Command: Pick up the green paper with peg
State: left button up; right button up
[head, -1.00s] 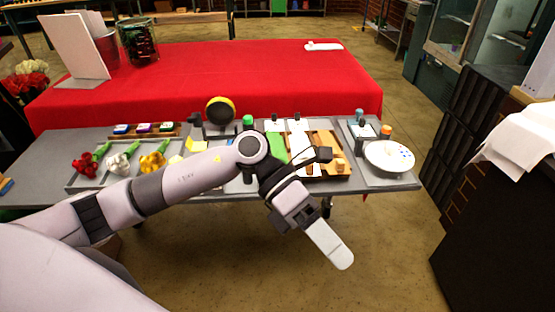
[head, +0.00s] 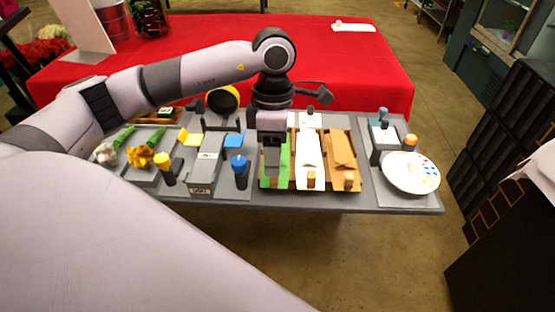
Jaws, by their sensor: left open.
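The green paper (head: 284,171) lies flat at the left of a wooden tray (head: 356,160), beside a white paper (head: 309,160) and a brown paper (head: 342,153). My left gripper (head: 271,168) points down over the left side of the green paper and hides part of it. It is open, with nothing visible in it. I cannot tell whether its fingers touch the paper. My right gripper is out of view.
A blue-topped holder (head: 239,165) and a grey box (head: 203,175) stand close left of the gripper. Flowers (head: 141,156) lie further left. A paint-spotted white plate (head: 412,172) is at the right. The red table (head: 360,70) behind is mostly clear.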

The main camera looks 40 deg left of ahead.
pick_arm(q)
jog(key=f, duration=0.4)
jog(key=shift+s+d+f+p, duration=0.15)
jog(key=shift+s+d+p, duration=0.1)
jog(key=shift+p, duration=0.1)
grip_shut()
